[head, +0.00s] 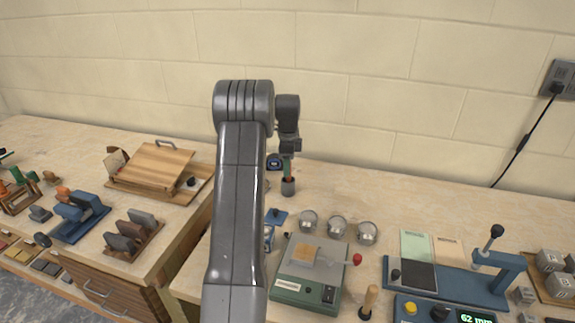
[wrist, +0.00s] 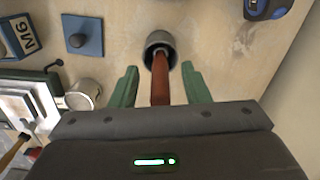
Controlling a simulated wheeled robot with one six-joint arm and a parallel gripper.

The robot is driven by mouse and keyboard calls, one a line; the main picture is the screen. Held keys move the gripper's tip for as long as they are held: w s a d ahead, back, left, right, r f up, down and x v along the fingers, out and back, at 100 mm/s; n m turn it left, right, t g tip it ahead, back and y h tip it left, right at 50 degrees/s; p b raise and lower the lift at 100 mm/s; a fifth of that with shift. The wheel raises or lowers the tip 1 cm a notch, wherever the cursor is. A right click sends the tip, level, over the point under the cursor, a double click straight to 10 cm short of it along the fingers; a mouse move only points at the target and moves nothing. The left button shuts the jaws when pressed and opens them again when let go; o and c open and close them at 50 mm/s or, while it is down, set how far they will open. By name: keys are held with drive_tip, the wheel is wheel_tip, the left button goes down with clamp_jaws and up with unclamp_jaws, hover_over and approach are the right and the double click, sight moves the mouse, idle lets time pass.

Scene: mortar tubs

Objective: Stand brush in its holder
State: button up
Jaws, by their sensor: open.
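The brush (wrist: 160,82) shows in the wrist view as a reddish-brown handle, its far end inside the mouth of a grey round cup, the holder (wrist: 152,40). My gripper (wrist: 160,84) is open, with one green finger on each side of the handle and a gap visible on both sides. The near end of the brush is hidden by the gripper body. In the head view, my gripper (head: 287,164) points down just above the holder (head: 289,188), which stands upright on the bench. A bit of reddish handle shows between them.
A blue tape measure (head: 274,162) lies behind the holder, near the wall. Several metal tins (head: 337,225) and a green scale (head: 309,287) stand in front. A blue block with a knob (head: 277,216) lies nearby. Bench to the holder's right is clear.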

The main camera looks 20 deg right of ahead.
drive_tip(key=shift+r, duration=0.1)
wheel_tip(320, 180, up, 14)
drive_tip(key=shift+b, duration=0.45)
drive_tip(key=shift+d+f, duration=0.1)
drive_tip(key=shift+f, duration=0.15)
idle(0.3)
wheel_tip(320, 180, down, 14)
drive_tip(key=shift+r+p, duration=0.1)
drive_tip(key=shift+p, duration=0.4)
drive_tip(key=shift+r+p, duration=0.3)
drive_tip(key=shift+r, duration=0.95)
